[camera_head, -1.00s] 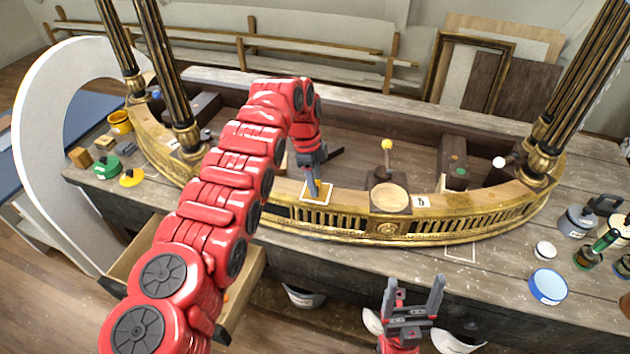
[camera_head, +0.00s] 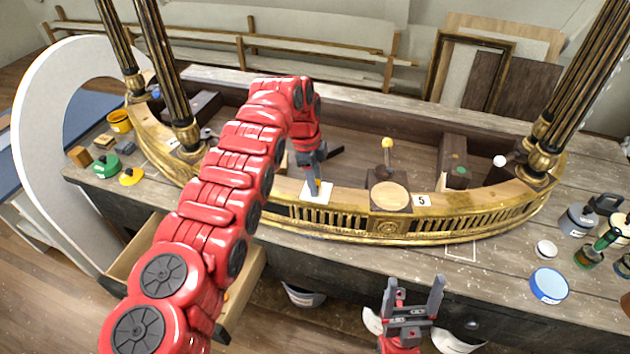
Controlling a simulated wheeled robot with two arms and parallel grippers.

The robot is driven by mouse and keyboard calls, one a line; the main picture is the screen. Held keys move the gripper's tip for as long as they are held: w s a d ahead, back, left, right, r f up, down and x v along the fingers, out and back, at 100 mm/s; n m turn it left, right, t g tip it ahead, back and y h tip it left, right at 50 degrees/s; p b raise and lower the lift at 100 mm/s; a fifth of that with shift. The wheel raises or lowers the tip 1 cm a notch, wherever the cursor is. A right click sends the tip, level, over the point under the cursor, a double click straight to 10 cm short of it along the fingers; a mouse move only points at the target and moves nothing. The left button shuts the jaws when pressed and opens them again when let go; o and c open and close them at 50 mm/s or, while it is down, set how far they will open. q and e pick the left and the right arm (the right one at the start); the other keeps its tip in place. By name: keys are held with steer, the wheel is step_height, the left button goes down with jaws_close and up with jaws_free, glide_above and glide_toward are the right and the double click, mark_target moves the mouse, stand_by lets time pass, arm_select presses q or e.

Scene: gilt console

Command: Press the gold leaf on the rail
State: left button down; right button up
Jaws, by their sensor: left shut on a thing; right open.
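The gilt rail (camera_head: 345,223) curves along the front of the console. A small white square (camera_head: 326,193) lies on top of the rail, left of a round pale disc (camera_head: 389,195); no gold shows on it now. My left gripper (camera_head: 313,174) points down over this square, shut on a slim grey thing whose lower end meets or nearly meets the square. I cannot tell exactly what that thing is. My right gripper (camera_head: 414,287) is open and empty in front of the bench, low in the view.
Fluted columns (camera_head: 170,80) rise at both ends. Bottles and a blue-lidded jar (camera_head: 549,284) stand at right. An open drawer (camera_head: 140,250) juts out at left.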

arm_select(q)
steer(key=shift+s+f+b, duration=0.1)
steer(key=shift+b, duration=0.3)
stand_by(1.2)
steer(key=shift+r, duration=0.75)
step_height(320, 180, up, 3)
steer(key=shift+r+p, duration=0.15)
steer(key=shift+p, duration=0.65)
steer(key=shift+r+p, duration=0.85)
steer(key=shift+r, duration=0.35)
